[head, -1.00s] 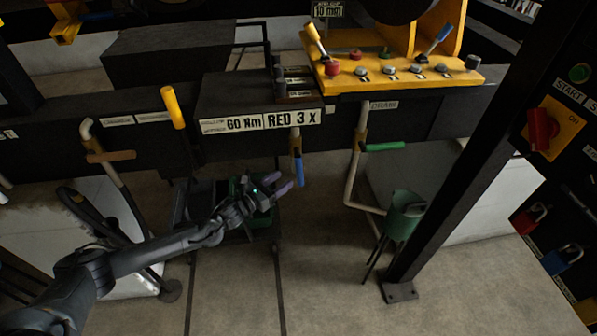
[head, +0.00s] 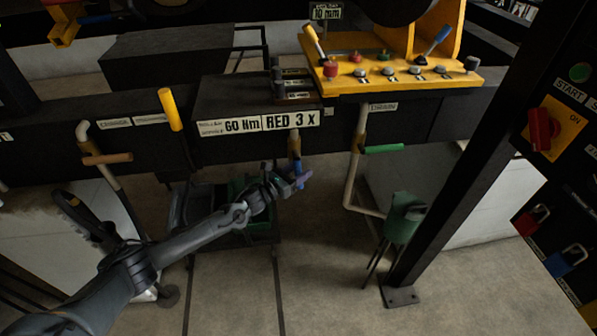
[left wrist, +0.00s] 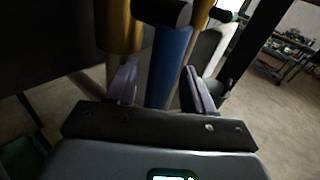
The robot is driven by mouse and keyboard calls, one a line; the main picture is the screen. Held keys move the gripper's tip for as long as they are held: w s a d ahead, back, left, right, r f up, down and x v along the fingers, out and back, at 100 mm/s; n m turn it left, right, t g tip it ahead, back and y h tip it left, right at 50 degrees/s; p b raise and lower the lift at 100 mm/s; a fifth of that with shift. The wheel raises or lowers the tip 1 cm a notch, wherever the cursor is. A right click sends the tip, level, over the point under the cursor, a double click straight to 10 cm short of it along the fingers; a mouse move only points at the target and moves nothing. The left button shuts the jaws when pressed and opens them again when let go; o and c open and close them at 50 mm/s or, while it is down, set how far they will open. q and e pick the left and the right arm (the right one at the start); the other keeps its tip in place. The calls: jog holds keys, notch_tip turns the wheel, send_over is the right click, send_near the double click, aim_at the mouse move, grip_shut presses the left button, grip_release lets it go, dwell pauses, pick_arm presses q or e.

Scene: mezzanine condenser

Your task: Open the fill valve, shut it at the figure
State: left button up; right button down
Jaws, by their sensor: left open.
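A valve with a blue lever (head: 299,168) hangs on a brass-coloured body (head: 294,144) below the black box. Its lever points down, and no label naming it as the fill valve is readable. My left gripper (head: 301,181) is at the lower part of this lever. In the left wrist view the blue lever (left wrist: 168,62) stands between the two open purple fingers (left wrist: 160,92), with a gap on the right side; contact on the left cannot be told. My right gripper is not in view.
A green-handled valve (head: 384,149) on a pale pipe is to the right, above a green funnel (head: 403,218). A yellow lever (head: 170,109) and a brown-handled valve (head: 107,158) are to the left. A yellow control console (head: 400,84) is above. A black post (head: 465,170) stands at right.

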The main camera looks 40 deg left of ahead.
pick_arm(q)
grip_shut()
